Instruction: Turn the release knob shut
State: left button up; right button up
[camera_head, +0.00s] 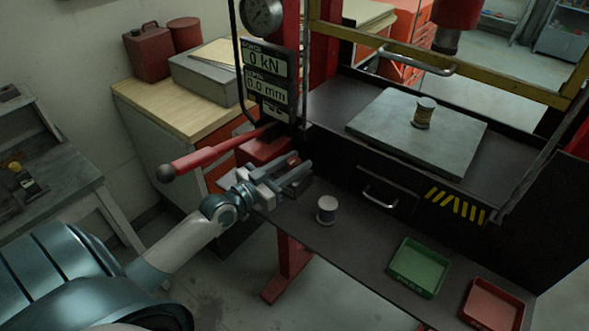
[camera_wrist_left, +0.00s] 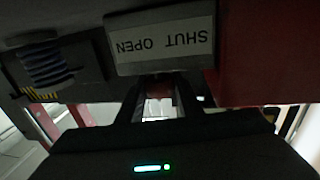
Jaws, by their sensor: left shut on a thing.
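The release knob shows as a small reddish part (camera_wrist_left: 160,88) between my left fingers in the left wrist view; the fingers hide most of it. A light label reading SHUT and OPEN (camera_wrist_left: 160,44) is upside down just above it in that view. In the head view my left gripper (camera_head: 293,174) is at the front of the red pump block (camera_head: 262,147), beside the press frame, and covers most of the knob. The left gripper is shut on the knob. The knob's turn angle cannot be told. My right gripper is not in view.
A small pot (camera_head: 327,210) stands on the dark shelf, with a green tray (camera_head: 418,268) and a red tray (camera_head: 492,306) to the right. A displays panel (camera_head: 266,75) reads 0 kN and 0.0 mm.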

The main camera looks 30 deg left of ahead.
pick_arm(q)
jog(key=shift+r, duration=0.15)
jog(key=o, duration=1)
jog(key=shift+o, duration=0.2)
jog(key=shift+s, duration=0.1)
jog(key=shift+s+a+f+b, duration=0.2)
jog(key=shift+s+b, duration=0.1)
jog(key=shift+s, duration=0.15)
jog(key=b+v, duration=0.5)
jog(key=v, duration=1.1)
jog(key=shift+b, duration=0.3)
jog(key=shift+s, duration=0.1)
